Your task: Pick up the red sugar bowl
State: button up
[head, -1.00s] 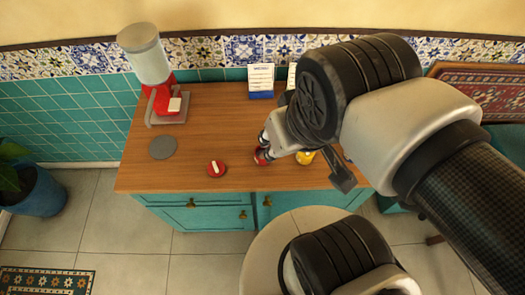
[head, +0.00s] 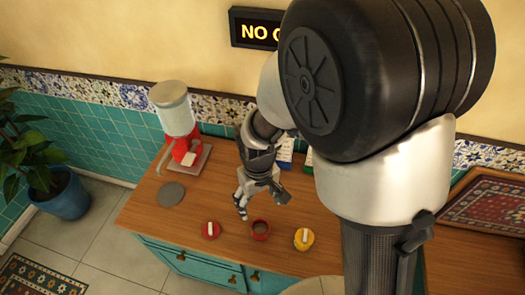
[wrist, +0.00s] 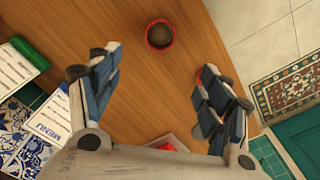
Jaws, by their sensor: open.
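The red sugar bowl (head: 260,231) stands upright on the wooden counter near its front edge. It has no lid on, and brown contents show inside. In the wrist view the bowl (wrist: 160,35) is beyond my fingertips, roughly midway between them. My gripper (head: 262,205) is open and empty, above the counter and apart from the bowl. The wrist view shows its two spread fingers (wrist: 158,62). A red round piece with a white handle (head: 211,230), looking like a lid, lies left of the bowl; in the wrist view a bit of red is mostly hidden behind the right finger.
A yellow pot with a white-handled lid (head: 304,239) stands right of the bowl. A red dispenser with a clear top (head: 176,115) and a grey disc (head: 171,194) are at left. Menu cards (wrist: 42,125) stand at the back. The counter (head: 140,215) around the bowl is mostly clear.

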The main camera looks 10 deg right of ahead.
jog(key=b, duration=0.4)
send_over(260, 231)
notch_tip(260, 231, down, 12)
jog(key=shift+s+a, duration=0.1)
jog(key=shift+a, duration=0.05)
jog(key=shift+f+b, duration=1.25)
jog(key=shift+f, duration=1.8)
jog(key=shift+r, duration=0.1)
jog(key=c, duration=1.3)
